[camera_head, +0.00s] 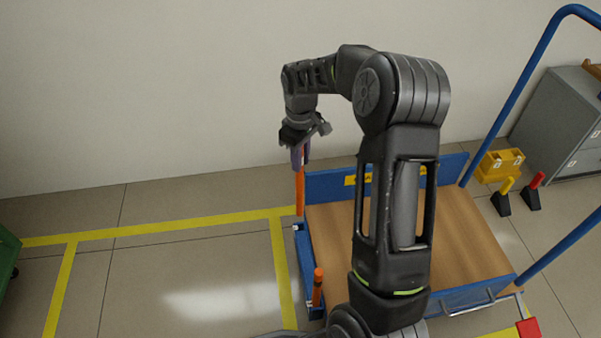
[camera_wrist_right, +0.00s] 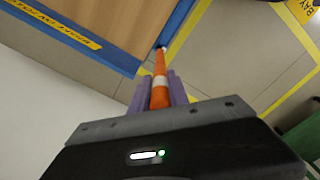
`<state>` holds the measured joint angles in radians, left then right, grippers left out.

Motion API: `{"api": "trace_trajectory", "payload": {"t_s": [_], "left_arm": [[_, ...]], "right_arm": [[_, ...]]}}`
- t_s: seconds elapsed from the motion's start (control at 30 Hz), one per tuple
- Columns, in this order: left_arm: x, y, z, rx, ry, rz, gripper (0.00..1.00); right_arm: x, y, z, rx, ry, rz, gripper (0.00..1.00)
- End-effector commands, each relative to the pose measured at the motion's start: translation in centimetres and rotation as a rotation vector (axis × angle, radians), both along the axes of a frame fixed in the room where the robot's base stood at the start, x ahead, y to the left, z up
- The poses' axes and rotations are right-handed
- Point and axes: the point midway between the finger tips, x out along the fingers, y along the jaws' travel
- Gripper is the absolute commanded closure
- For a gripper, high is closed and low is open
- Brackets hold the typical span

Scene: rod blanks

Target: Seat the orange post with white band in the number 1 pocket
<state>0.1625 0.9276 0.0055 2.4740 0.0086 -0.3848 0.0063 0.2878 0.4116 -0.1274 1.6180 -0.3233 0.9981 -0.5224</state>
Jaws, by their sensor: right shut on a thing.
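My right gripper (camera_head: 301,153) is shut on the orange post (camera_head: 299,193), which hangs close to upright below it at the cart's far left corner. In the right wrist view, the purple fingers of the gripper (camera_wrist_right: 157,93) close around the post (camera_wrist_right: 159,75), and its white band shows between them. The post's far end is near the blue corner of the cart; I cannot tell whether it is inside a pocket. A blue bracket (camera_head: 298,229) shows at that corner, but no pocket number is readable. My left gripper is not in view.
Another orange post (camera_head: 317,284) stands at the cart's near left side. The cart has a wooden deck (camera_head: 467,235) and a blue end board (camera_head: 325,187). A yellow box (camera_head: 500,166) and grey cabinet (camera_head: 560,125) are at right.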

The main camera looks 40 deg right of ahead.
Motion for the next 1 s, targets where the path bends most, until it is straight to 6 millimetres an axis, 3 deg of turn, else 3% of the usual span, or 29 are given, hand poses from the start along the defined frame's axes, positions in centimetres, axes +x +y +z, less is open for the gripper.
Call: {"api": "trace_trajectory", "payload": {"t_s": [0.3,1.0], "left_arm": [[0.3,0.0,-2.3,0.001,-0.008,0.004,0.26],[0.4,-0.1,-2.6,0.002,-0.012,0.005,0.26]], "right_arm": [[0.0,0.0,-4.6,0.001,0.001,0.0,1.0],[0.0,0.0,-6.0,0.001,0.001,0.0,1.0]]}}
